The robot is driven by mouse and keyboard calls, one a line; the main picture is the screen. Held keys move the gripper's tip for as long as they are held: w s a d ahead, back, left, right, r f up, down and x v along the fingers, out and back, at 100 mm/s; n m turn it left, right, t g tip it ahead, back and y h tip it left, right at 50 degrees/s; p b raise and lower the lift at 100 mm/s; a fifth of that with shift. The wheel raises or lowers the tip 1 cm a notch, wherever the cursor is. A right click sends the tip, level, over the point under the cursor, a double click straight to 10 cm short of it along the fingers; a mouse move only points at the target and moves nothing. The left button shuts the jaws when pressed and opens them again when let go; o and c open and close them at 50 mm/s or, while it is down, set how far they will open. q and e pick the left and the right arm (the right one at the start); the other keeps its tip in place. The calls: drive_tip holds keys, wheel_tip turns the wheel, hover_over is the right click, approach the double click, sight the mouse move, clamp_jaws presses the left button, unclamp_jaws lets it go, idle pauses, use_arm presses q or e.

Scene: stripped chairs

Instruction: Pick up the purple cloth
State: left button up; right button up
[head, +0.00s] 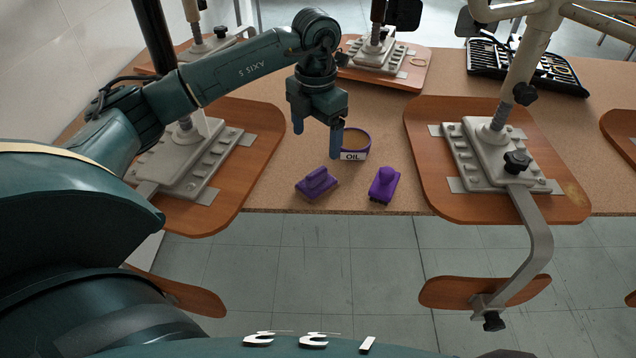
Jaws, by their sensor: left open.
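Two small purple things lie near the front edge of the brown table (260,195). The left one (317,184) is a flat block with a raised ridge along its top. The right one (384,186) is a block with a rounded knob on top. Neither plainly looks like a loose cloth, and I cannot tell which is the purple cloth. My left gripper (317,143) is open and empty, fingers pointing down, above and behind the left purple thing. Its right finger partly covers a round tin (355,143) labelled OIL. My right gripper is not in view.
Wooden chair panels with grey metal mechanisms lie on the left (222,180), on the right (490,160) and at the back (398,70). A case of tools (527,68) lies at the back right. Bare table surrounds the purple things; the tiled floor is in front.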

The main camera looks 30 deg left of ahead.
sight(317, 171)
use_arm(q)
wheel_tip(317, 171, down, 12)
drive_tip(key=shift+r, duration=0.15)
idle(0.4)
drive_tip(key=shift+c, duration=0.5)
drive_tip(key=c, duration=1)
wheel_tip(317, 171, up, 10)
drive_tip(key=shift+r, duration=0.1)
drive_tip(key=shift+c, duration=0.2)
drive_tip(key=o, duration=0.5)
drive_tip(key=c, duration=0.3)
